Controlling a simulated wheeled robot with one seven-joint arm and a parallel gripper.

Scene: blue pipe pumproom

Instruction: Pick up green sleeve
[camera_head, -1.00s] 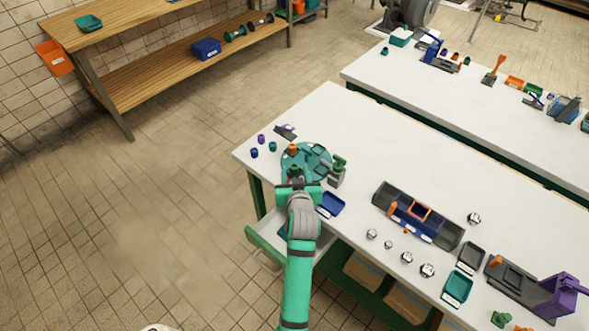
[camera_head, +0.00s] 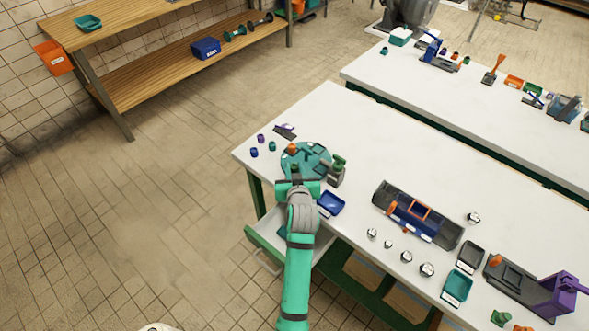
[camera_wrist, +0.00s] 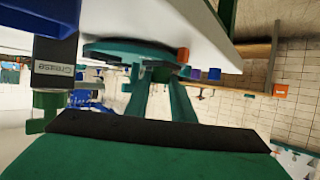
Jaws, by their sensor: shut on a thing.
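My gripper (camera_head: 296,175) is at the near edge of the round teal plate (camera_head: 291,158) on the white table. In the wrist view, the two green fingers of my gripper (camera_wrist: 156,83) close on the green sleeve (camera_wrist: 158,70), a small dark green piece at their tips. The fingers and wrist hide part of it. The round plate (camera_wrist: 120,47) shows beside the sleeve in the wrist view; whether the two touch is unclear.
An orange piece (camera_head: 292,148) stands on the plate. A grey block with a green top (camera_head: 337,172) stands close right, and a blue tray (camera_head: 331,204) nearer. Small purple, blue and teal pieces lie left. An open drawer (camera_head: 268,246) juts out below.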

